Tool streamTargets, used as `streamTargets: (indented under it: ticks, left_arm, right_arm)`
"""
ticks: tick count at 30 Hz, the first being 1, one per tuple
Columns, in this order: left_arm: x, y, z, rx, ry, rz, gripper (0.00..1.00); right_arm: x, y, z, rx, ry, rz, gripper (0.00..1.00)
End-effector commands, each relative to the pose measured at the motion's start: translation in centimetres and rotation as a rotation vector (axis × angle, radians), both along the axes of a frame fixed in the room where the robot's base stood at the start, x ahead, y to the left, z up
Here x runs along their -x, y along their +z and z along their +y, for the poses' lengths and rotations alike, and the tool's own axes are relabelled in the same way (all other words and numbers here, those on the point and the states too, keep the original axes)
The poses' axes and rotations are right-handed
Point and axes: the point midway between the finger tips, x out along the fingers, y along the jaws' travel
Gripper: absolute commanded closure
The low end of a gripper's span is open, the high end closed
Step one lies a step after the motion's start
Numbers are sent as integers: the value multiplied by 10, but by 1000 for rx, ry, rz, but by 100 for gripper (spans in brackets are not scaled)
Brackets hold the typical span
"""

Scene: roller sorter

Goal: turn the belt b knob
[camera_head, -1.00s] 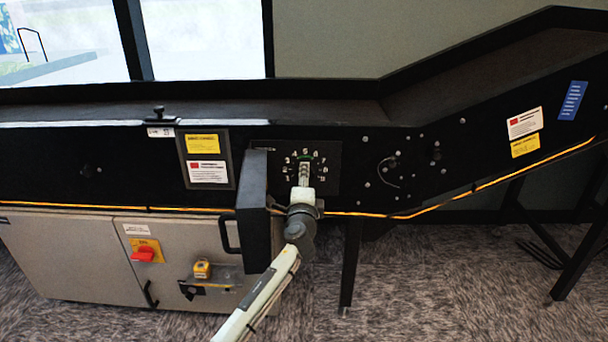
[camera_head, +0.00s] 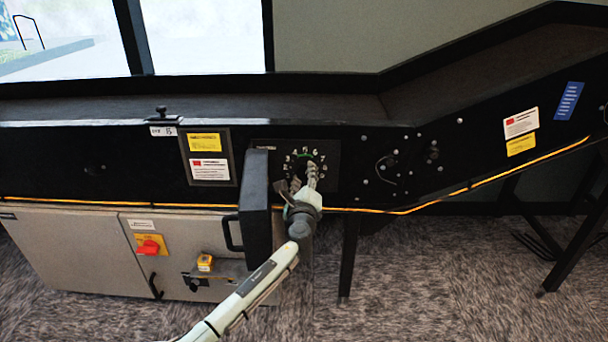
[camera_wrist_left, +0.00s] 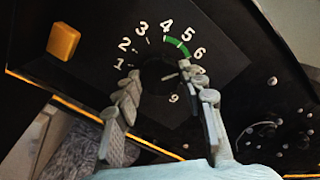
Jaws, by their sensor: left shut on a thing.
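The belt b knob (camera_wrist_left: 157,76) is a dark round knob on a black dial plate with white numbers and a green arc near 4 and 5. In the wrist view my left gripper (camera_wrist_left: 158,78) has a grey finger on each side of it, shut on the knob. Its pointer is too dark to read. In the head view the dial plate (camera_head: 329,155) is on the black conveyor side, and my left gripper (camera_head: 303,176) covers the knob and the lower numbers. A small label ending in B (camera_head: 163,131) is left of it. My right gripper is out of view.
A black box-like panel (camera_head: 255,205) juts out just left of my left gripper. An orange block (camera_wrist_left: 63,41) is beside the dial in the wrist view. An orange cable (camera_head: 450,198) runs along the conveyor.

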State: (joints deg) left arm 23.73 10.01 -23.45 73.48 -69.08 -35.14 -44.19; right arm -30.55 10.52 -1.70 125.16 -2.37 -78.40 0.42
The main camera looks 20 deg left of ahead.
Motion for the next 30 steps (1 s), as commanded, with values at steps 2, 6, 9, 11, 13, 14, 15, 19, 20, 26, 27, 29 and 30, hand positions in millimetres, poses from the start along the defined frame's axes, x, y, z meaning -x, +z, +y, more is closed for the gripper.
streamTargets:
  ticks: [2, 6, 9, 11, 13, 14, 15, 19, 20, 26, 27, 29, 30]
  left_arm:
    - [-1, 4, 2, -12, 2, -2, 89]
    - [-1, 4, 2, -20, 2, 0, 89]
    - [-1, 4, 2, -20, 2, 0, 89]
    - [-1, 4, 2, -20, 2, 0, 89]
    - [-1, 4, 2, -20, 2, 0, 89]
    - [-1, 4, 2, -20, 2, 0, 89]
    - [-1, 4, 2, -19, 2, 0, 89]
    - [-1, 3, 1, -19, 1, 0, 44]
    - [-1, 3, 1, -18, 2, 1, 40]
    - [0, 1, 1, -18, 1, 3, 39]
    - [0, 1, 1, -18, 1, 3, 39]
    - [1, 1, 0, -18, 0, 4, 39]
    - [3, 0, -1, -18, 0, 4, 39]
  right_arm:
    - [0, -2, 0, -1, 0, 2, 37]
    - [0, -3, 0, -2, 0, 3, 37]
    - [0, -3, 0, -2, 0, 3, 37]
    - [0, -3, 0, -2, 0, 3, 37]
    - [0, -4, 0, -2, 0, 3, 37]
    - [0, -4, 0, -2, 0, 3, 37]
    - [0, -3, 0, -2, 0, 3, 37]
    - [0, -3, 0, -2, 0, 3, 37]
    - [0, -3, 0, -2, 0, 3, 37]
    - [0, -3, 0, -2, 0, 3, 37]
    - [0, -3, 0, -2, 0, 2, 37]
    - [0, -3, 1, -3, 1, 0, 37]
    - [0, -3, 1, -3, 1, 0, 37]
